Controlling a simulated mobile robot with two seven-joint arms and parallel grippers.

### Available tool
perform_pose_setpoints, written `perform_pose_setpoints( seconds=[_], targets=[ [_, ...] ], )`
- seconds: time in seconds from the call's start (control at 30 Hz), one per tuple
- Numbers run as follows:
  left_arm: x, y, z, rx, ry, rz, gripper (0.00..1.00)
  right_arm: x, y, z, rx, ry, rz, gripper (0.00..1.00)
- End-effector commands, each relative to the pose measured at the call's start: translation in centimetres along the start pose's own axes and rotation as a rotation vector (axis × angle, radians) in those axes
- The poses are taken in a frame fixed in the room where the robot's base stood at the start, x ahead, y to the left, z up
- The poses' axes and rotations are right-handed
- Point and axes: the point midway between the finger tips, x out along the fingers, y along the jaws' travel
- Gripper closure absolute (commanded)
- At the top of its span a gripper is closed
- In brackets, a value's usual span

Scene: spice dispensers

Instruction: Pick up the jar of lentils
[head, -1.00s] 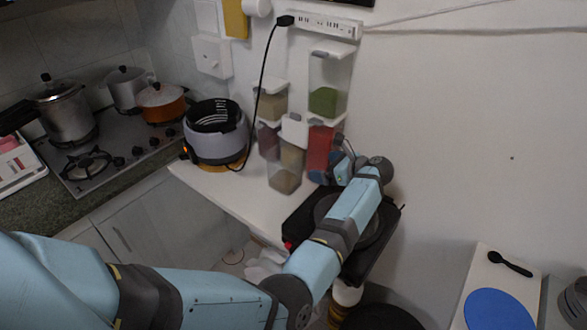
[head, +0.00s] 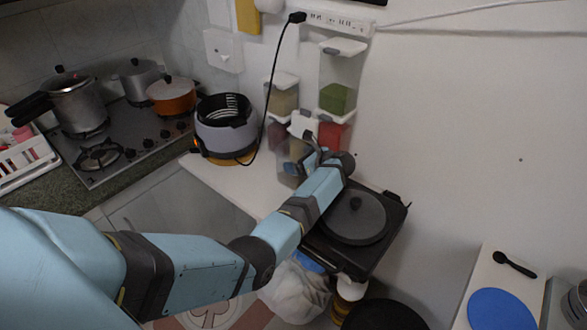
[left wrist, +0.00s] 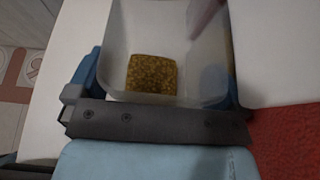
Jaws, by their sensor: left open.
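A clear jar with golden-brown grains (left wrist: 151,76), likely the lentils, fills the upper middle of the left wrist view. In the head view this jar (head: 290,165) stands at the front of the dispenser group, its lower part partly hidden by my gripper. My left gripper (head: 316,157) is open at the jar. In the left wrist view blue fingers of the gripper (left wrist: 160,84) show on both sides of the jar, with the palm bar close to its near wall. I cannot tell whether the fingers touch it. My right gripper is not in view.
A red-filled dispenser (head: 332,133) is close to the right of my gripper. A green-filled dispenser (head: 337,98) hangs above it. A rice cooker (head: 225,130) stands left, on the white counter (head: 232,178).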

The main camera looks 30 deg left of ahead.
Motion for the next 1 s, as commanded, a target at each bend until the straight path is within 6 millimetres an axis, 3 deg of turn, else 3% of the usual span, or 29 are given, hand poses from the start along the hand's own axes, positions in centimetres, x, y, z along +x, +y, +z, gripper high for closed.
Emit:
perform_pose_setpoints(
  seconds=[0.2,0.47,0.5,1.0],
  targets=[
    [0.10,-0.01,-0.02,0.000,0.000,0.000,0.02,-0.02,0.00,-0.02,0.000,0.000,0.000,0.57],
    [0.10,0.01,-0.03,0.000,0.000,0.000,0.60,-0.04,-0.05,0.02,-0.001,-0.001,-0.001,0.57],
    [0.07,-0.03,0.07,-0.001,-0.001,-0.001,0.62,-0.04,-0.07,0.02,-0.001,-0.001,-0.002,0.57],
    [0.17,-0.41,0.66,-0.001,0.001,-0.004,0.62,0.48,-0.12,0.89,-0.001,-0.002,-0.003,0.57]
  ],
)
